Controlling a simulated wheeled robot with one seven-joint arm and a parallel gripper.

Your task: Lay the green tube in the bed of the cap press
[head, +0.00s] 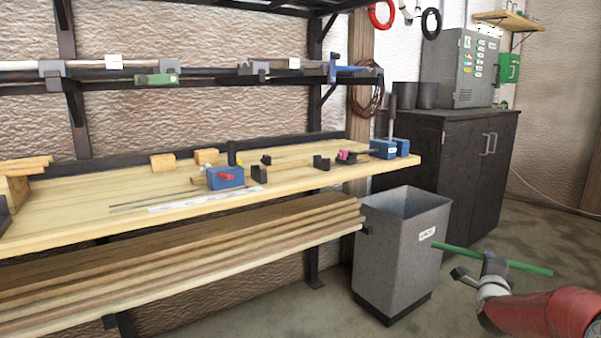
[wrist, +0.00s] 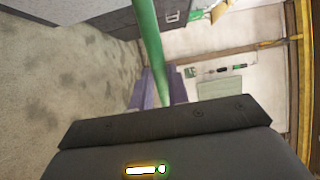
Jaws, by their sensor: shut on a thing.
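The green tube (head: 450,248) is a long thin rod at the lower right of the head view, out over the floor. My gripper (head: 495,264) is shut on it near its middle, with tube sticking out on both sides. The tube lies nearly level there, and it also shows in the wrist view (wrist: 148,40). On the bench are a blue block with a red part (head: 225,177) and, at the right end, blue blocks (head: 390,148) with an upright lever. Black rests stand between them. I cannot tell for sure which is the cap press. The tube is well apart from all of these.
A grey bin (head: 398,250) with a label stands between the workbench (head: 110,205) and my gripper. A dark cabinet (head: 450,170) stands behind it, with a grey control box (head: 465,70) on top. Timber is stacked under the bench. Wooden blocks and thin rods lie on the bench.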

